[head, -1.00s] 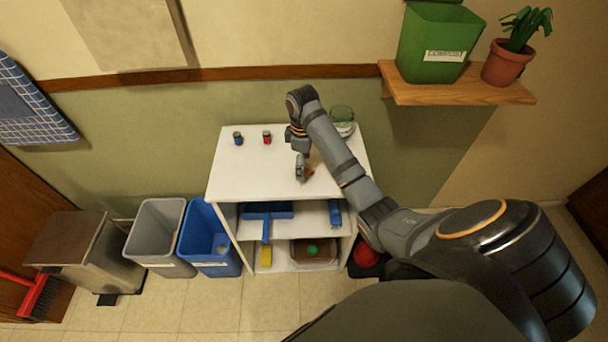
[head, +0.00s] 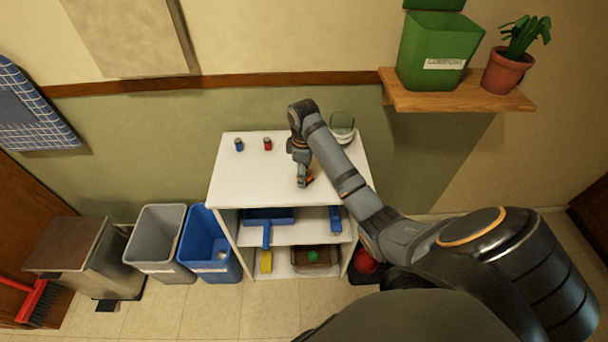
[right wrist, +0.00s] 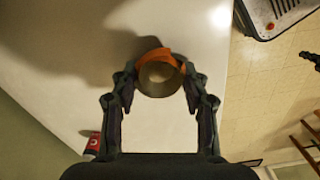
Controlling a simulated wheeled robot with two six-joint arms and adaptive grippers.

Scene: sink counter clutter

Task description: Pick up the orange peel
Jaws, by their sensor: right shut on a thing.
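In the head view the orange peel (head: 309,180) is a small orange patch at the fingertips, mostly hidden by the gripper. My right gripper (head: 303,183) points down at the white top of the shelf unit, and it is shut on the peel. In the right wrist view my right gripper (right wrist: 160,80) has a finger on each side of the peel. I cannot tell whether the peel touches the top. My left gripper is not in view.
Grey (head: 156,240) and blue bins (head: 210,247) stand left of the unit. A green compost bin (head: 440,45) sits on the wall shelf.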

